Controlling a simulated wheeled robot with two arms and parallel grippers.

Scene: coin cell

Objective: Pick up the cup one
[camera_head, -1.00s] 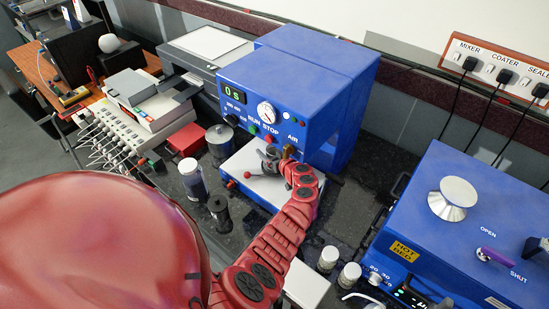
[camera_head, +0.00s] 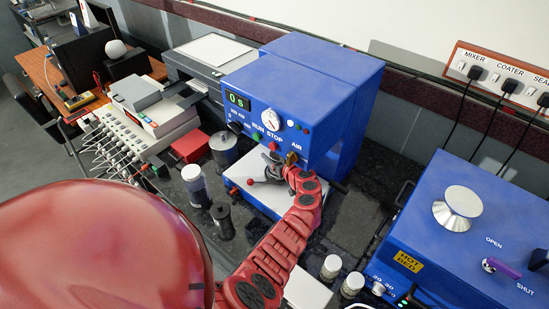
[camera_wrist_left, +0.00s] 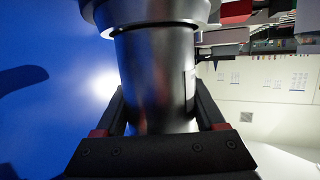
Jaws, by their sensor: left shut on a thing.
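My left gripper (camera_head: 273,167) is in front of the blue machine with the gauge (camera_head: 325,85), above its white plate (camera_head: 257,190). In the left wrist view, its two dark fingers (camera_wrist_left: 157,108) stand on either side of a smooth dark metal cylinder (camera_wrist_left: 155,65) with a wider collar, and are shut on it. In the head view that cylinder is small and mostly hidden by the gripper. I cannot tell whether it is cup one. My right gripper is not in view.
Two white-capped jars (camera_head: 331,267) (camera_head: 352,284) stand to the right. A blue hot bed (camera_head: 425,215) is at right; dark bench lies between the machines.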

